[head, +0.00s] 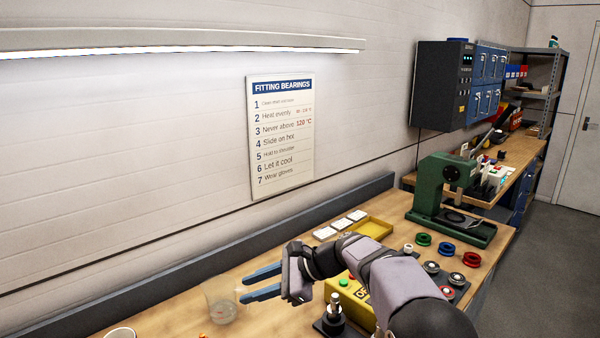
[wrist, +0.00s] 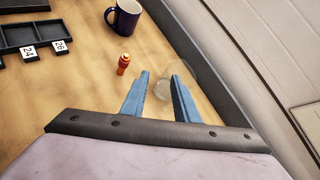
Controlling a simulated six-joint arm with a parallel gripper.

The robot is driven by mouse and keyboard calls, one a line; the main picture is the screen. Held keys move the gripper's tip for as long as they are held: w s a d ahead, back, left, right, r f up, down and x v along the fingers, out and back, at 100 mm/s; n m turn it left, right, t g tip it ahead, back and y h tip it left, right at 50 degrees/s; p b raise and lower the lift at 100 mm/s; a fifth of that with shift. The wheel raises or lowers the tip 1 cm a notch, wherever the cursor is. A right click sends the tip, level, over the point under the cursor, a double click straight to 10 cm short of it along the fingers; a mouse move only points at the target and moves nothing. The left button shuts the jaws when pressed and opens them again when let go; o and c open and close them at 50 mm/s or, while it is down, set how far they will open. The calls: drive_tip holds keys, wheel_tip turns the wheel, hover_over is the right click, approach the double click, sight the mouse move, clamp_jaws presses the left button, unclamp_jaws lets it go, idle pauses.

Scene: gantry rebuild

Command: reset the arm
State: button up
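My gripper (head: 250,284) is at the end of my outstretched arm, over the left part of the wooden bench (head: 178,315). Its two blue fingers stand apart, and I see nothing held between them. In the wrist view the gripper (wrist: 160,76) also shows open. A clear glass (head: 222,310) stands just beyond the fingertips in the head view. In the wrist view the glass (wrist: 163,92) shows faintly behind and between the fingers; I cannot tell whether they touch it.
A yellow control box (head: 342,287) is beneath my arm. A green press (head: 430,190) and several coloured rings stand at the right.

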drive_tip(key=w+d+r+t+h+p, duration=0.2)
drive_tip(key=d+r, duration=0.1)
drive_tip(key=d, duration=1)
drive_tip(key=s+d+h+p, duration=0.2)
drive_tip(key=s+d, duration=0.2)
drive_tip(key=d, duration=0.8)
drive_tip(key=s+d+h+p, duration=0.1)
drive_tip(key=s+d+h, duration=0.2)
drive_tip(key=d, duration=0.9)
drive_tip(key=s+a+f+n+g+h+b, duration=0.2)
drive_tip(key=s+a+f+n+b, duration=0.45)
drive_tip(key=s+f, duration=0.65)
drive_tip(key=s+a+f+n+g+h+b, duration=0.25)
drive_tip(key=s+f+n+b, duration=0.75)
drive_tip(key=f, duration=0.5)
wheel_tip(320, 180, up, 27)
drive_tip(key=s+m+p, duration=0.1)
drive_tip(key=p, duration=2.8)
drive_tip(key=shift+s+a, duration=0.2)
drive_tip(key=shift+s, duration=0.15)
